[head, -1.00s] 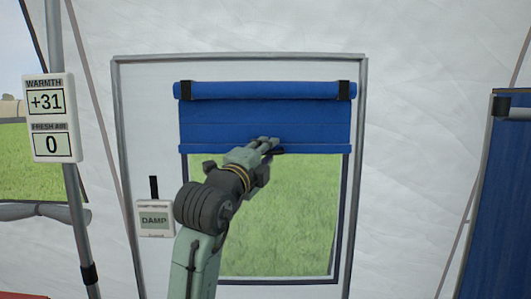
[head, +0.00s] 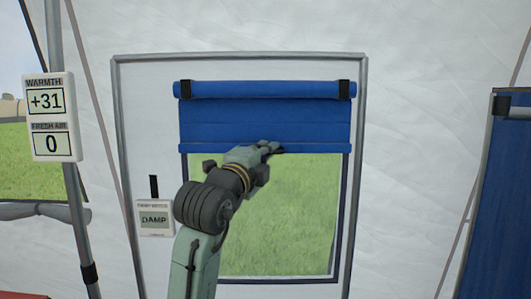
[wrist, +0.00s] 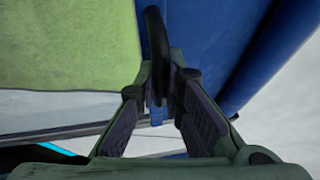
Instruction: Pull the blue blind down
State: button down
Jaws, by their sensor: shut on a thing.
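The blue blind (head: 265,118) hangs from its roll at the top of the window, in the head view. It covers the upper part of the window, and its bottom bar lies well above the sill. My gripper (head: 274,148) is at the middle of that bottom edge. In the wrist view my gripper (wrist: 168,92) is shut on a dark pull loop (wrist: 157,40) at the edge of the blind, whose blue cloth shows beside it (wrist: 225,45). In the head view the pull is mostly hidden behind my fingers.
A grey frame (head: 357,170) surrounds the window, with grass visible through its lower part (head: 285,220). A "DAMP" meter (head: 154,218) is at the left. A pole with a warmth and fresh air sign (head: 50,118) stands further left. Another blue panel (head: 502,200) hangs at the right.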

jog(key=shift+f, duration=0.1)
notch_tip(320, 180, down, 44)
jog(key=b, duration=3.3)
jog(key=shift+r+b, duration=0.25)
jog(key=shift+b, duration=0.15)
jog(key=shift+f, duration=0.1)
jog(key=c, duration=1.9)
grip_release()
jog(key=shift+c, duration=0.2)
jog(key=shift+o, duration=1.3)
jog(key=v, duration=1.2)
